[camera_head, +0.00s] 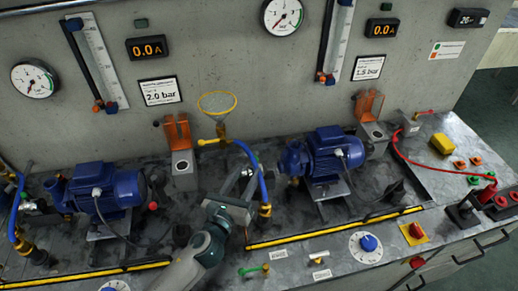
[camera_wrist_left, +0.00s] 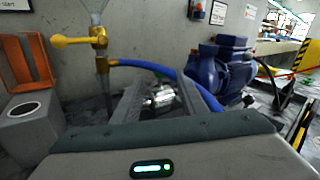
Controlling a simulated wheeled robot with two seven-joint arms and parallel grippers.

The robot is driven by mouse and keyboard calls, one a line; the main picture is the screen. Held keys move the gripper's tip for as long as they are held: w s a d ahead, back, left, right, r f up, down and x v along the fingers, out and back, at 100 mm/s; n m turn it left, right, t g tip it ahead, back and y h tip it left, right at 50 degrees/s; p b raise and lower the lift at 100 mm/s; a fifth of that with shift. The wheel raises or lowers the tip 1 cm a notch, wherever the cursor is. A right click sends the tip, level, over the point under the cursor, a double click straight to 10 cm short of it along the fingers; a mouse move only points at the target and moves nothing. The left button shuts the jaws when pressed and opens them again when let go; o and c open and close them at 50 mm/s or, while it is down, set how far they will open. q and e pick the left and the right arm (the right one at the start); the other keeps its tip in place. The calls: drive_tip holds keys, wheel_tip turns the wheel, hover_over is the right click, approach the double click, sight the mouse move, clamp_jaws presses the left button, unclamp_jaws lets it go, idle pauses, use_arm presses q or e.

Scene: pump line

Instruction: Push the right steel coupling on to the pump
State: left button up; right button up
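The right pump (camera_head: 335,158) is blue and stands right of centre, its round inlet end facing left. It also shows in the left wrist view (camera_wrist_left: 230,68). A small steel coupling (camera_wrist_left: 162,97) sits between the fingers of my left gripper (camera_wrist_left: 160,92), with the blue hose passing behind. In the head view my left gripper (camera_head: 243,184) is left of the pump, apart from it, and the coupling is mostly hidden. The fingers look spread, with gaps beside the coupling. My right gripper is not in view.
A yellow-handled brass valve (camera_head: 220,140) and funnel (camera_head: 217,102) stand behind my gripper. A blue hose (camera_head: 255,168) drops to a brass fitting (camera_head: 265,211). The left pump (camera_head: 105,190) is at the left. A grey block with an orange flap (camera_head: 183,165) stands between the pumps.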

use_arm(q)
drive_tip(key=p+x, duration=0.1)
drive_tip(key=x, duration=0.9)
drive_tip(key=shift+w, duration=0.15)
drive_tip(key=shift+d, duration=0.1)
